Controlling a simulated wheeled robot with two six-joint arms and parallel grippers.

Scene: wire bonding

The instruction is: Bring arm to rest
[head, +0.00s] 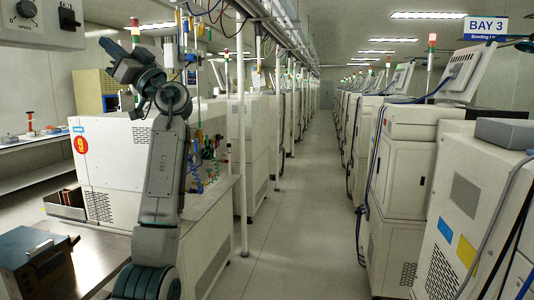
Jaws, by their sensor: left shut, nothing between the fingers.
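My left arm, grey with dark teal joint bands, rises from the bottom left of the head view, its upper link nearly upright. Its wrist bends to the left at the top. My left gripper (107,46) is at the raised end of the arm, high in the left of the view, pointing up and left. It is shut and empty, apart from any object. My right gripper and right arm are not in view.
A dark metal box (35,265) sits on the grey bench (98,258) at lower left. White machine cabinets (100,165) stand behind my arm. More cabinets (405,165) line the right side. The aisle floor (305,215) between is clear. A blue BAY 3 sign (486,27) hangs at upper right.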

